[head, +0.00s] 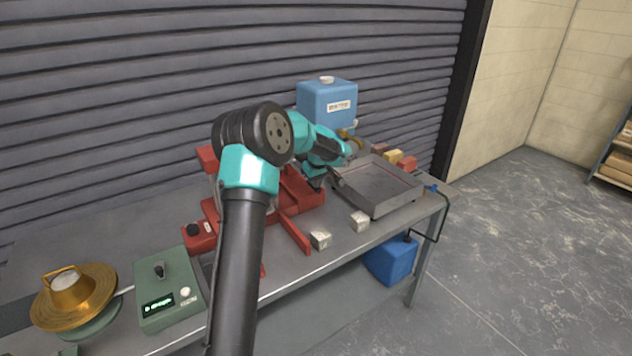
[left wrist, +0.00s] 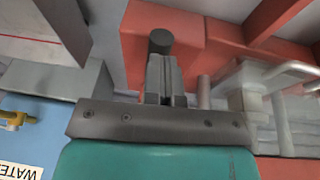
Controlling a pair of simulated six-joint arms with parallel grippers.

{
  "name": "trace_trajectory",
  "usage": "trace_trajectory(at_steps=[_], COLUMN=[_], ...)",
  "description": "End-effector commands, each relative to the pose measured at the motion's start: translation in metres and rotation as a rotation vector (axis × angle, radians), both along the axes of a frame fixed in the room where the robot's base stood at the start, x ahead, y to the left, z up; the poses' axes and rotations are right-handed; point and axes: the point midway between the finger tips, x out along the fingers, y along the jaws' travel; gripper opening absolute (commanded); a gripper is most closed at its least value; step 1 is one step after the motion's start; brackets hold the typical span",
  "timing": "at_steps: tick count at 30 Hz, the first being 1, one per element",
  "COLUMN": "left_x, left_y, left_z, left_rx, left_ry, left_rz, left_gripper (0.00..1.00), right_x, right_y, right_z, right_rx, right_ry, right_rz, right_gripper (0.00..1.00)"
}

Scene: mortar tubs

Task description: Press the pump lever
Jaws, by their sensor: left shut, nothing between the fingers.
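My left arm crosses the head view, and its left gripper (head: 334,180) points down beside the red machine (head: 300,196) and the grey tray. In the left wrist view its two fingers (left wrist: 164,85) are together with nothing between them. A dark round-ended piece (left wrist: 160,42) shows just beyond the fingertips, against the red body; it looks like the grip of the pump lever. I cannot tell whether the fingers touch it. In the head view my arm hides this lever and much of the red machine. My right gripper is not in view.
A grey tray (head: 412,203) stands close right of the gripper, with a blue water tank (head: 327,104) behind. A green control box (head: 166,290) and a brass cone on a disc (head: 68,290) stand at left.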

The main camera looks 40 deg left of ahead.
Motion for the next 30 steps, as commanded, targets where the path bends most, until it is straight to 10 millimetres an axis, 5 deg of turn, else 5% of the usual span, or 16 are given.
trace_trajectory(at_steps=[5, 13, 30], left_x=[-0.002, -0.009, -0.029], left_y=[-0.002, -0.003, -0.053], left_z=[0.003, 0.043, 0.119], left_rx=[-0.003, 0.0, 0.0], left_ry=[0.007, -0.002, -0.002], left_rz=[-0.001, -0.001, -0.001], left_gripper=[0.0, 0.0, 0.0], right_x=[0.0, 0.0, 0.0], right_y=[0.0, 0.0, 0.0], right_z=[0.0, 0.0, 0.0], right_rx=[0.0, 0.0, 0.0], right_ry=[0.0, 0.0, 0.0], right_rz=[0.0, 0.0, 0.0], right_gripper=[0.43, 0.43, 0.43])
